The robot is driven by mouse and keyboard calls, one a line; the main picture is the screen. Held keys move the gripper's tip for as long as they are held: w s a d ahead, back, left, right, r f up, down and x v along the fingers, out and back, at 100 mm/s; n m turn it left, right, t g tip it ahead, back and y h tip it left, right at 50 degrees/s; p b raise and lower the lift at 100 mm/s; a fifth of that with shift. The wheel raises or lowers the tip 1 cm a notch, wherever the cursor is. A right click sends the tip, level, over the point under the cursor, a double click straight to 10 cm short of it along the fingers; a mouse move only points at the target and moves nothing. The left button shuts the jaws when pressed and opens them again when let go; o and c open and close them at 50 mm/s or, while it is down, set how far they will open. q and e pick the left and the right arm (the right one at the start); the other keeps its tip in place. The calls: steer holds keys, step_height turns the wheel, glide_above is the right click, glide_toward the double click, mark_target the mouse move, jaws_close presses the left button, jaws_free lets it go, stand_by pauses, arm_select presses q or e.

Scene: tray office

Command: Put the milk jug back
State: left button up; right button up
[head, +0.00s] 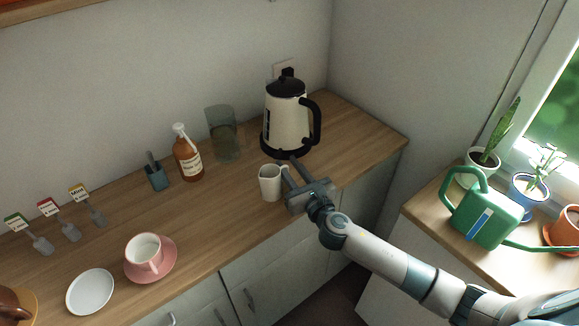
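The small white milk jug (270,184) stands upright on the wooden counter, in front of the kettle and near the counter's front edge. My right gripper (289,165) comes in from the right, just beside the jug on its handle side. Its two fingers are apart with a gap between them. One finger is close against the jug's right side and hides part of it; I cannot tell whether it touches or whether the handle lies between the fingers. My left gripper is not in view.
A cream kettle (284,120) stands behind the jug. A glass pitcher (224,134), a brown pump bottle (187,157) and a small blue holder (157,178) stand to the left. A pink cup (143,252) on its saucer (168,268) and a white plate (90,292) are at front left. A green watering can (487,218) is at right.

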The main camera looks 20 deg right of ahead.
steer(key=shift+r, duration=0.15)
steer(key=shift+s, duration=0.35)
steer(key=s+d+b, duration=0.1)
steer(key=s+b, duration=0.1)
steer(key=s, duration=0.9)
steer(key=shift+d, duration=0.4)
steer(key=shift+s, duration=0.15)
